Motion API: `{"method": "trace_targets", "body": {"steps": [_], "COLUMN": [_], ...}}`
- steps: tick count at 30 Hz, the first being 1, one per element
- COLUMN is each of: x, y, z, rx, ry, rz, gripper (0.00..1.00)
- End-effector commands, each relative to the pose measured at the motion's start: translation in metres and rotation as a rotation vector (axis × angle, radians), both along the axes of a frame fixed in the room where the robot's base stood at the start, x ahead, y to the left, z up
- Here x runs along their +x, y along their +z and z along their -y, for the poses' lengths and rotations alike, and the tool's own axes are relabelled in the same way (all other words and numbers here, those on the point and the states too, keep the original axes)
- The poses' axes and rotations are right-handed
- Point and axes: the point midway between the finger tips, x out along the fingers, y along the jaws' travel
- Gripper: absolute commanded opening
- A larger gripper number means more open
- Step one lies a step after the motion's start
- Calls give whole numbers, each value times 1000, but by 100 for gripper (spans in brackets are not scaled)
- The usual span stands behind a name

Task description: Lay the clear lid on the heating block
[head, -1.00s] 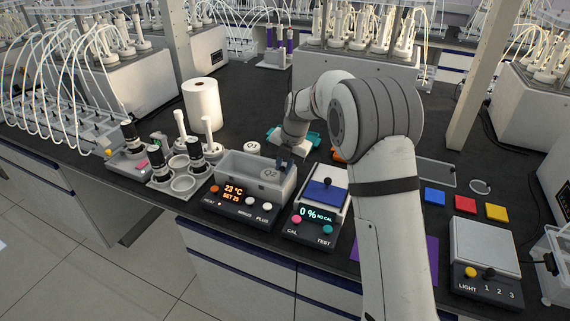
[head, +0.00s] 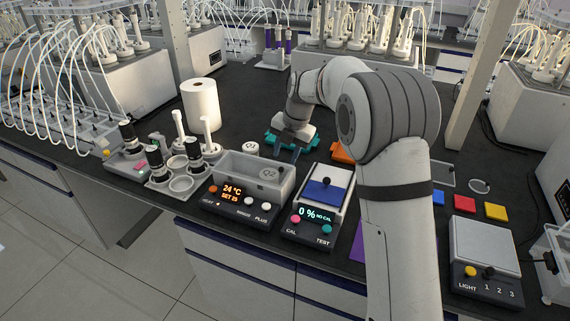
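The heating block (head: 251,214) stands at the front of the bench. It has a grey open-topped basin, and its display reads 24 °C. A clear rectangular sheet with a dark outline, seemingly the clear lid (head: 447,177), lies on the bench to the right, partly hidden behind my arm. My gripper (head: 284,155) is above and behind the basin's right end. Its dark fingers look spread, with nothing visible between them.
A balance-like device with a blue plate (head: 325,192) stands right of the block. Bottles in a holder (head: 177,168) stand to its left. A white roll (head: 201,105), a teal holder (head: 277,140) and an orange piece (head: 342,153) are behind. Coloured squares (head: 464,203) lie at right.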

Motion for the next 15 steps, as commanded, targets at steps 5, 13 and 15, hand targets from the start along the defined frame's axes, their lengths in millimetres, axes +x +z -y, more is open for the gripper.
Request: {"method": "trace_targets", "body": {"steps": [5, 13, 15], "x": [-3, -5, -6], "y": [37, 66, 68], "z": [8, 14, 15], "rx": [1, 1, 0], "ry": [0, 0, 0], "rz": [3, 0, 0], "gripper": [39, 39, 39]}}
